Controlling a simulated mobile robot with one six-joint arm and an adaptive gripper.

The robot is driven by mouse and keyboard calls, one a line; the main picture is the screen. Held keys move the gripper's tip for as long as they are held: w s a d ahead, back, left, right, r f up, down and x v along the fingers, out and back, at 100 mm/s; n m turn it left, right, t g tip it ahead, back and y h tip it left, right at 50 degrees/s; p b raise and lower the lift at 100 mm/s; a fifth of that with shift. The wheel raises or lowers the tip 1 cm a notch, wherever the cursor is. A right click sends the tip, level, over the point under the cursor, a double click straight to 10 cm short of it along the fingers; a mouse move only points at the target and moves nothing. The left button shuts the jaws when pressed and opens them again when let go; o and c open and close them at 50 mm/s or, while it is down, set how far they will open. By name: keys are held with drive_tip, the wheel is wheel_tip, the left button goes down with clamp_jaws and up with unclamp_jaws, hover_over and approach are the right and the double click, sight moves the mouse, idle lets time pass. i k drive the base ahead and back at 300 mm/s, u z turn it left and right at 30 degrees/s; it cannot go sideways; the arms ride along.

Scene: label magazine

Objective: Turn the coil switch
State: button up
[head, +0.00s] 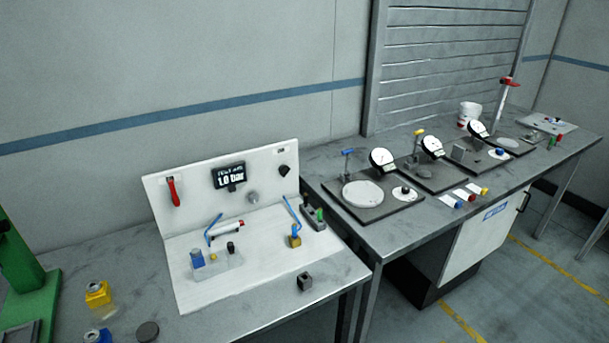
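A white pneumatic panel (152,193) stands on the near bench, with an upright back and a flat base. A small black rotary knob (283,171) sits at the upper right of its back; it may be the coil switch, but no label is legible. A grey round knob (253,197) is lower and to its left. A black box with green and red parts (313,214) lies at the panel's right edge. My gripper is not in view.
A red lever (174,192) and a display reading 1.0 bar (230,176) are on the panel. A cylinder (228,229), blue tubes and a yellow-based fitting (295,240) fill its base. A small dark block (304,281) stands in front. The right bench holds several dial gauges (383,160).

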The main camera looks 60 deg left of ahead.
sight(284, 169)
drive_tip(key=z, duration=0.15)
drive_tip(key=k, duration=1.2)
drive_tip(key=u, duration=2.25)
drive_tip(key=i, duration=0.45)
drive_tip(key=z, duration=0.35)
